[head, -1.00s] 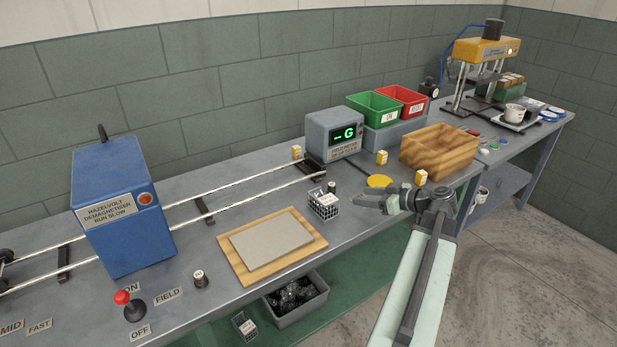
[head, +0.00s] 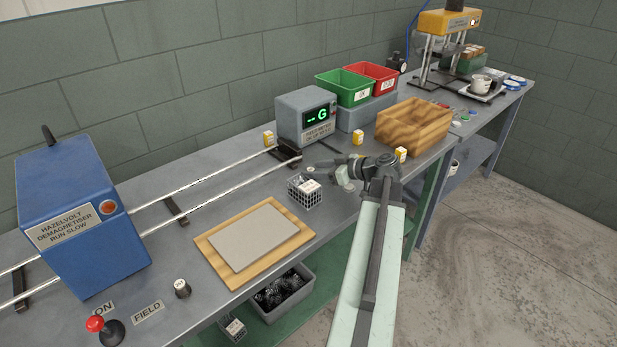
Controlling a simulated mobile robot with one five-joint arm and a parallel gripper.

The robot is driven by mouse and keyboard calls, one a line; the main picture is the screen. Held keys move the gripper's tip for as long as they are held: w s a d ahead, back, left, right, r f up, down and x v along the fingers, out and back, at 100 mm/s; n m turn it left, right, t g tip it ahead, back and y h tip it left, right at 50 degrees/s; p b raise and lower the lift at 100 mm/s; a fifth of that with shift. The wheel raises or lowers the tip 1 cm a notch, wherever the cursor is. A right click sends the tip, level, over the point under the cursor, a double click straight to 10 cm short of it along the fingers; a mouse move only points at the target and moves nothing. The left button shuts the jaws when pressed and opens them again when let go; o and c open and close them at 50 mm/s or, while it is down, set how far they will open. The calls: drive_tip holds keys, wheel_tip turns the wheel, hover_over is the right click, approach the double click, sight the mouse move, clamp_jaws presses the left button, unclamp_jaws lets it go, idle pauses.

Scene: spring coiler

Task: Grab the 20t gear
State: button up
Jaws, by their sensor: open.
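I cannot pick out a gear marked 20t; any label is too small to read. A wire basket (head: 306,192) with a white-labelled load stands on the bench, just left of and below my gripper (head: 326,170). My gripper is open and points left over the bench, with nothing seen between its jaws. A small dark cylinder with a pale top (head: 182,288) stands alone on the bench at the lower left, far from my gripper. A second wire basket (head: 232,327) shows at the lower edge, below the bench top.
A wooden board with a grey plate (head: 254,238) lies left of my arm. The blue demagnetiser (head: 76,218) and rails stand left. The meter (head: 306,117), green bin (head: 345,87), red bin (head: 372,78) and wooden crate (head: 413,125) stand behind. A grey bin (head: 283,303) sits below.

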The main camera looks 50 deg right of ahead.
sight(311, 169)
drive_tip(key=x, duration=0.3)
drive_tip(key=shift+f+b, duration=0.2)
drive_tip(key=shift+b, duration=0.1)
clamp_jaws()
drive_tip(key=shift+r, duration=0.1)
wheel_tip(311, 169, up, 10)
drive_tip(key=p, duration=1)
drive_tip(key=shift+r, duration=0.15)
